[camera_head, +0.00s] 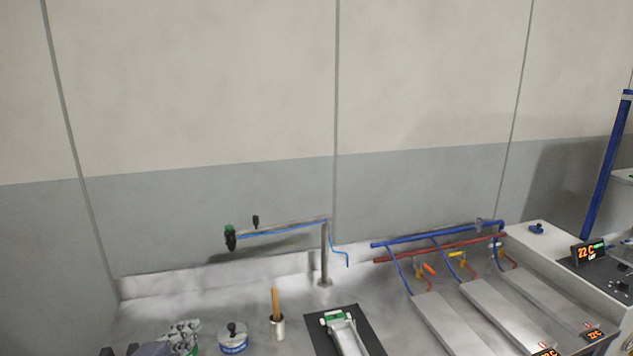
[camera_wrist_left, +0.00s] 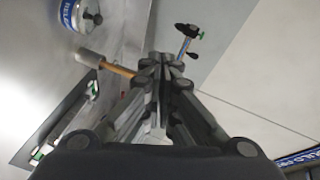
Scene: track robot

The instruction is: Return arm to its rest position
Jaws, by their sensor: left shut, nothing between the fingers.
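My left gripper (camera_wrist_left: 160,68) fills the middle of the left wrist view, its dark jointed fingers pressed together with nothing between them. Dark shapes at the bottom left edge of the head view are too cut off to identify. My right gripper shows in neither view.
A blue-and-white tin (camera_head: 233,338) stands left of the cup. A post with a horizontal arm (camera_head: 280,228) and blue hose rises behind. A dark mat (camera_head: 372,330) holds a green-and-white device (camera_head: 338,325). Grey plates (camera_head: 455,325) with blue and red pipes (camera_head: 440,240) lie right.

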